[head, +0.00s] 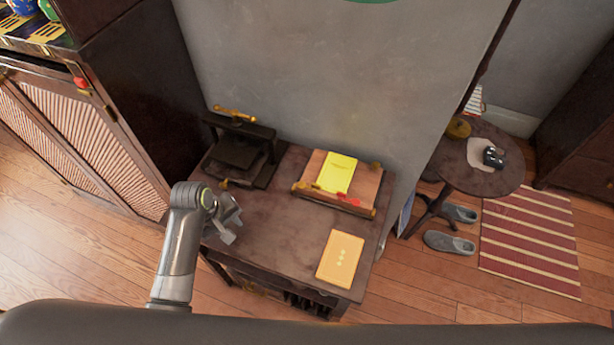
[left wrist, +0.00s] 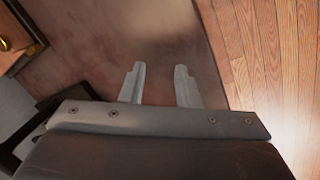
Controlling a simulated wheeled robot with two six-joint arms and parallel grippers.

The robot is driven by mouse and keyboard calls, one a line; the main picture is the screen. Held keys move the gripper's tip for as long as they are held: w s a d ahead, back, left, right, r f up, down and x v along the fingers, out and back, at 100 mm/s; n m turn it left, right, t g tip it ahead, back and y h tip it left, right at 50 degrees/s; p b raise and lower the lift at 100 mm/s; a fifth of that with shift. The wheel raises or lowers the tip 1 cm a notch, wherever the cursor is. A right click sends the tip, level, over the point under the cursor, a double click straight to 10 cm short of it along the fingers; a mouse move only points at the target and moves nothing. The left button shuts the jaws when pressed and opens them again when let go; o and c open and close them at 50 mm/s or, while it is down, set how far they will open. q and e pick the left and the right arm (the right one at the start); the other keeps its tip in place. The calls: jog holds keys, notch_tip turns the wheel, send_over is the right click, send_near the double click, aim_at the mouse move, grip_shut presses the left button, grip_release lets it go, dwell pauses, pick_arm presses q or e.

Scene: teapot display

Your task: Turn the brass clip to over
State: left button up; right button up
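Several small brass pieces show; I cannot tell for sure which is the brass clip. One (head: 376,166) sits at the back right corner of the sloped wooden board (head: 368,188), and another at its front left. A small brass piece (head: 224,183) is at the front of the black press (head: 240,152). My left gripper (head: 231,222) is over the table's left part, in front of the press, apart from the brass pieces. In the left wrist view its fingers (left wrist: 160,78) are spread with nothing between them. My right gripper is not in view.
The dark table (head: 275,218) bears a yellow sheet (head: 337,170) and a red item (head: 344,198) on the board, and an orange booklet (head: 340,258) at front right. The table's middle is clear. A round side table (head: 450,170) stands right; a cabinet (head: 95,130) stands left.

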pick_arm(q)
jog(key=w+d+r+n+g+h+p, duration=0.15)
jog(key=w+d+r+n, duration=0.25)
jog(key=w+d+r, duration=0.6)
jog(key=n+g, duration=0.2)
send_near(315, 185)
jog(key=shift+h, duration=0.45)
jog(key=x, duration=0.8)
jog(key=shift+a+f, duration=0.25)
jog(key=shift+a, duration=0.05)
grip_shut()
